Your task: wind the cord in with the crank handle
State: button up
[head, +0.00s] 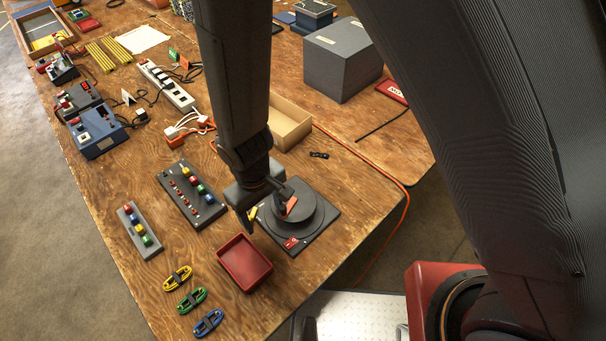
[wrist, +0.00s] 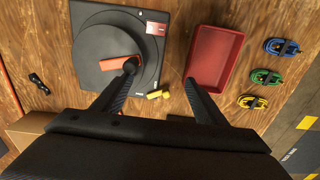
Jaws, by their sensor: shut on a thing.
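The crank handle (head: 290,206) is a short orange-red arm on top of a round dark grey drum (head: 312,222), which sits on a square grey base plate. In the wrist view the crank handle (wrist: 117,61) points across the drum (wrist: 95,75), with a black knob at its right end. An orange cord (head: 380,169) crosses the table.
A red tray (head: 243,264) stands close to the base plate. A small yellow piece (wrist: 158,94) lies at the plate's edge. Yellow, green and blue cord bundles (head: 191,300) lie at the front. An open cardboard box (head: 290,122) and a grey box (head: 342,60) stand behind.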

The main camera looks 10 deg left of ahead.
jog(key=shift+w+a+f, duration=0.35)
jog(key=shift+w+f, duration=0.05)
jog(key=shift+w, duration=0.05)
jog(key=shift+c, duration=0.8)
jog(key=shift+w+a+f, duration=0.15)
jog(key=shift+w+a, duration=0.1)
jog(key=shift+a, duration=0.15)
jog(key=c, duration=0.8)
jog(key=o, duration=0.5)
jog(key=shift+w+a+f, duration=0.1)
jog(key=shift+a, duration=0.4)
jog(key=shift+w, duration=0.35)
jog(key=shift+c, duration=1.4)
jog(key=shift+w+a, duration=0.15)
jog(key=shift+w, duration=0.15)
jog(key=shift+c, duration=0.2)
jog(key=shift+w+a, duration=0.3)
jog(key=shift+a, duration=0.1)
grip_shut()
jog(key=shift+w+r, duration=0.2)
jog(key=shift+w, duration=0.2)
jog(key=shift+w+a+r+b, duration=0.1)
jog(key=shift+w+b, duration=0.1)
jog(key=shift+w, duration=0.25)
jog(key=shift+w+a+b, duration=0.1)
jog(key=shift+w+b, duration=0.05)
jog(key=shift+w, duration=0.3)
jog(key=shift+w, duration=0.1)
